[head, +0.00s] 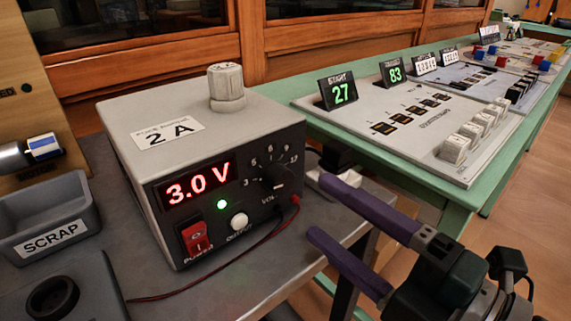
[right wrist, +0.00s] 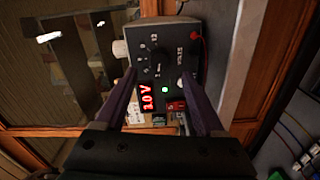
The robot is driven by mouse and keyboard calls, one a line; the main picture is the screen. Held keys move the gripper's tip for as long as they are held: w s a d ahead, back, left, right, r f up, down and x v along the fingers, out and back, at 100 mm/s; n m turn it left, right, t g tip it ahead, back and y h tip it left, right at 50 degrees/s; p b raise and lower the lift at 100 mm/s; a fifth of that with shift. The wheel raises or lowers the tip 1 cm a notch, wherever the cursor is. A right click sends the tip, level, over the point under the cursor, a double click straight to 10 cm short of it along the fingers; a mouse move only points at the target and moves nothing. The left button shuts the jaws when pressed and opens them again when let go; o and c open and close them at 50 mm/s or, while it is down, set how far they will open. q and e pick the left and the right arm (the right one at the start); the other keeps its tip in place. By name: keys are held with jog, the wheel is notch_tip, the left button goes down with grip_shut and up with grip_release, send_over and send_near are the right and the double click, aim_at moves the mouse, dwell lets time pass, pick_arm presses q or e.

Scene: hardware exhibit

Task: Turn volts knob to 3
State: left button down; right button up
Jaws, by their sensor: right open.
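The volts knob (head: 276,177) is a dark round knob on the front of a grey power supply (head: 150,205). Its number scale curves around its upper side; I cannot tell exactly where the pointer sits. The red display (head: 196,185) reads 3.0 V, and a green lamp (head: 222,204) is lit below it. My right gripper (head: 320,208) is open and empty, to the right of the knob and apart from it. In the right wrist view the knob (right wrist: 158,58) shows ahead, beyond the open fingers (right wrist: 157,76). My left gripper is not in view.
A red power switch (head: 196,237) and a white output button (head: 239,221) sit below the display. A red lead (head: 240,258) runs from the front. A SCRAP bin (head: 50,220) stands left. A green table (head: 400,170) with panels lies behind right.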

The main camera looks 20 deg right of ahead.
jog(key=shift+v, duration=1.75)
jog(key=shift+r, duration=0.1)
